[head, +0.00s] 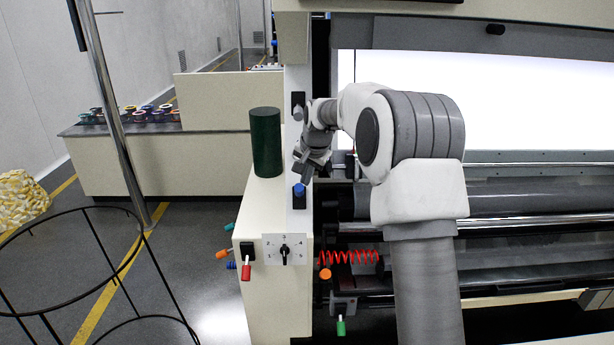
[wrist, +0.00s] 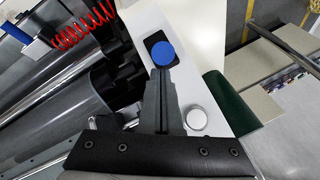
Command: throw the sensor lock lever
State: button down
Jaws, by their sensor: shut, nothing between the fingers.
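A blue-knobbed lever (head: 299,189) stands on a black plate on the narrow white panel at the machine's left end; its round blue knob also shows in the wrist view (wrist: 163,53). A grey-knobbed lever (head: 298,112) sits higher on the same panel, and its silver knob shows beside the fingers in the wrist view (wrist: 197,118). No readable label tells which is the sensor lock lever. My gripper (head: 304,176) is shut and empty, its tips just by the blue knob. In the wrist view the fingertips (wrist: 163,74) point at that knob; I cannot tell whether they touch.
A dark green cylinder (head: 265,142) stands on the cabinet left of my gripper. Below are a rotary dial (head: 285,250), a red-handled lever (head: 246,268), a red coiled cable (head: 348,257) and a green handle (head: 341,326). Rollers (head: 530,198) and a bright backlit panel (head: 540,100) lie right.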

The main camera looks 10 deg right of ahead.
jog(key=shift+s+f+b, duration=0.1)
jog(key=shift+f+b, duration=0.05)
jog(key=shift+b, duration=0.3)
jog(key=shift+s+t+b, duration=0.15)
jog(key=shift+t+b, duration=0.15)
jog(key=shift+b, duration=0.4)
jog(key=shift+s+a+f+t+b, duration=0.15)
jog(key=shift+s+f+t+b, duration=0.2)
jog(key=shift+b, duration=1.45)
jog(key=shift+s+t+b, duration=0.1)
jog(key=shift+t+b, duration=0.15)
jog(key=shift+b, duration=0.3)
jog(key=s+f+t+h+b, duration=0.1)
jog(key=s+f+t+b, duration=0.3)
jog(key=b, duration=2.5)
jog(key=a+f+t, duration=0.1)
jog(key=t, duration=0.2)
jog(key=shift+s+f+n+b, duration=0.2)
jog(key=shift+f+n+b, duration=0.1)
jog(key=shift+f+b, duration=0.1)
jog(key=shift+s+f+b, duration=0.1)
jog(key=shift+f+b, duration=0.3)
jog(key=shift+b, duration=0.05)
